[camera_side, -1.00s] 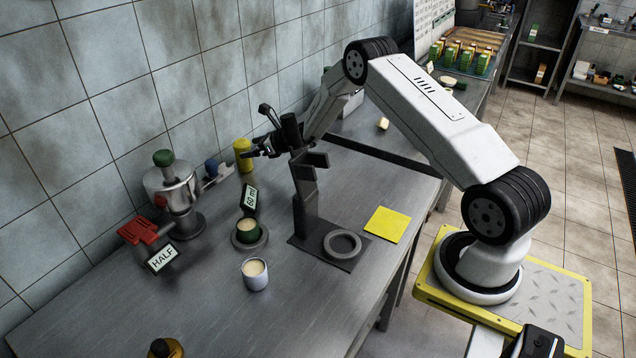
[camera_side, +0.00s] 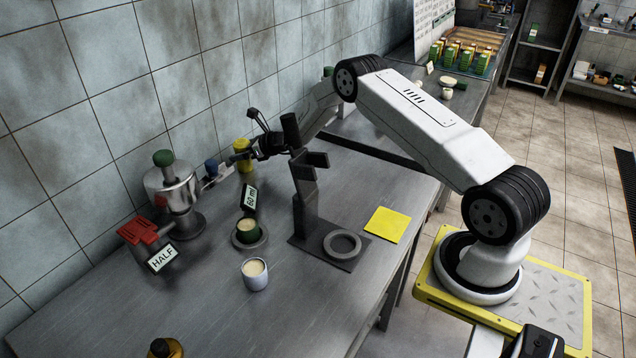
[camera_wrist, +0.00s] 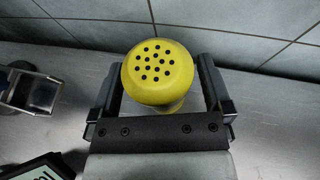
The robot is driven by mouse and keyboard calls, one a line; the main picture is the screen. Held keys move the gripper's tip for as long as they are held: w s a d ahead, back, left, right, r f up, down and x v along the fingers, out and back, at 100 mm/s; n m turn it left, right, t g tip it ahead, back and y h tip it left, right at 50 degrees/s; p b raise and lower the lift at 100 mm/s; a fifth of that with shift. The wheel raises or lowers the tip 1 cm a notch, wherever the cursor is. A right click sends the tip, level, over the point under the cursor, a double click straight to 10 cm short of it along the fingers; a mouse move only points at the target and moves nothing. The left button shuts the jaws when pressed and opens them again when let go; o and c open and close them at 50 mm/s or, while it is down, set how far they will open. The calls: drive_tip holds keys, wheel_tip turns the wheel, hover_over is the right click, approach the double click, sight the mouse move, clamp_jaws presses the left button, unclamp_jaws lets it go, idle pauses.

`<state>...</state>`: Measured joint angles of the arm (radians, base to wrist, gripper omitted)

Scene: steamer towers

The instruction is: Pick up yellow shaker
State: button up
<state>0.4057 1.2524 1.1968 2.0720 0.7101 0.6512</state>
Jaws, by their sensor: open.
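The yellow shaker (camera_side: 243,147) stands upright on the steel counter close to the tiled wall. In the wrist view its round yellow lid with several dark holes (camera_wrist: 158,71) faces the camera. My gripper (camera_side: 238,157) is at the shaker, partly in front of it in the side view. In the wrist view my gripper (camera_wrist: 160,95) is open, with one finger on each side of the shaker. Whether either finger touches it cannot be told.
A metal steamer with a green knob (camera_side: 174,187) and a red handle stands left of the shaker. A dark stand (camera_side: 308,200) rises to the right. A yellow sheet (camera_side: 385,225) lies flat.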

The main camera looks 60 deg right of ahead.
clamp_jaws()
drive_tip(key=shift+r, duration=0.15)
drive_tip(key=shift+r, duration=0.7)
drive_tip(key=s+a+r, duration=0.3)
drive_tip(key=s+r, duration=0.8)
drive_tip(key=s, duration=0.2)
drive_tip(key=shift+s+r, duration=0.2)
drive_tip(key=shift+s, duration=0.1)
